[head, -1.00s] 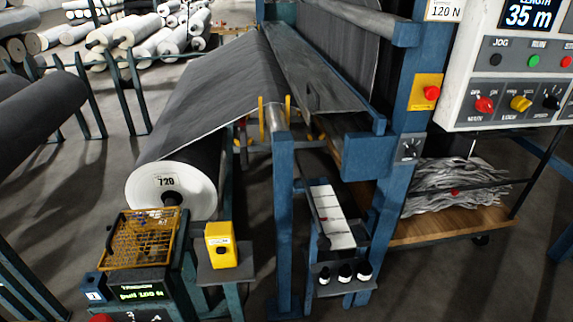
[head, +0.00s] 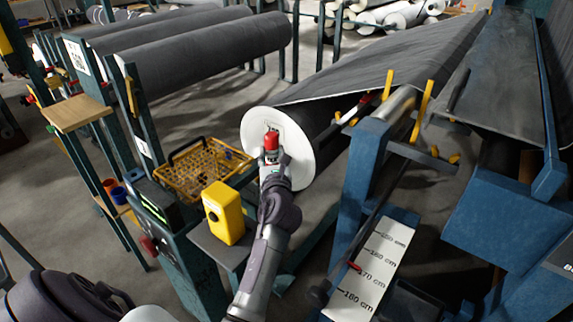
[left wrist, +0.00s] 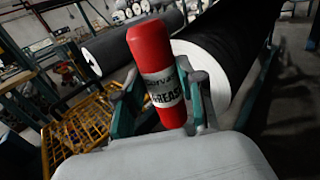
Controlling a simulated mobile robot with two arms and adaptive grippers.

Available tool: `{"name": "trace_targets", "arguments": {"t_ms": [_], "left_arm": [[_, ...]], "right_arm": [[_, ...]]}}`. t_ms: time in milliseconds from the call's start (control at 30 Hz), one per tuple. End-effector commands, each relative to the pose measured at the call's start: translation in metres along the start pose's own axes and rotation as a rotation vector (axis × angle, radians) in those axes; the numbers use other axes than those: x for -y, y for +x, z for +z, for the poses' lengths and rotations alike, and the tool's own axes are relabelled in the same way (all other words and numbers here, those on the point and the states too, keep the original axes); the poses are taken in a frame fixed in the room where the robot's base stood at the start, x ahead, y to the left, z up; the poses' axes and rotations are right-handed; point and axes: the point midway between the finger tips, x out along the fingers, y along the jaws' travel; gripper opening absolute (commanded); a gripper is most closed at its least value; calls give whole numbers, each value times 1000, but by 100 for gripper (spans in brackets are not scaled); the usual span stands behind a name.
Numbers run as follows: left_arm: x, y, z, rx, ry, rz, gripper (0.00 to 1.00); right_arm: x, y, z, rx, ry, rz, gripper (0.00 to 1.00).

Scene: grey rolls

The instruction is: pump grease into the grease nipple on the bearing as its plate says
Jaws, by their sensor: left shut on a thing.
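My left gripper (head: 272,160) is shut on a red grease container with a white band (head: 271,139). My right gripper is not in view.
A yellow box (head: 226,213) stands on a small shelf left of my left arm. A yellow wire basket (head: 200,168) is behind it. A blue frame with a centimetre scale (head: 378,268) stands to the right. Dark rolls (head: 190,50) lie on a rack at the back left.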

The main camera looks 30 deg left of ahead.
Motion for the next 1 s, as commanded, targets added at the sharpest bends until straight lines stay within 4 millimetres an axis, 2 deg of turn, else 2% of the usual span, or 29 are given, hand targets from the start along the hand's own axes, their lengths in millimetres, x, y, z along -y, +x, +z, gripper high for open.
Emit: {"name": "trace_targets", "arguments": {"t_ms": [33,100,300,433,800,1000], "left_arm": [[6,21,-17,2,-9,38,4],[13,42,-25,3,-7,76,4],[34,72,-34,7,0,118,4],[39,78,-34,9,0,126,4],[40,78,-33,10,1,126,4],[40,78,-37,9,1,126,4]], "right_arm": [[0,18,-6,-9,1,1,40],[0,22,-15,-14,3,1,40],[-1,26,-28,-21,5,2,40],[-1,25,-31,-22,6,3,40],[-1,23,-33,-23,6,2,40],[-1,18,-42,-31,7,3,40]]}}
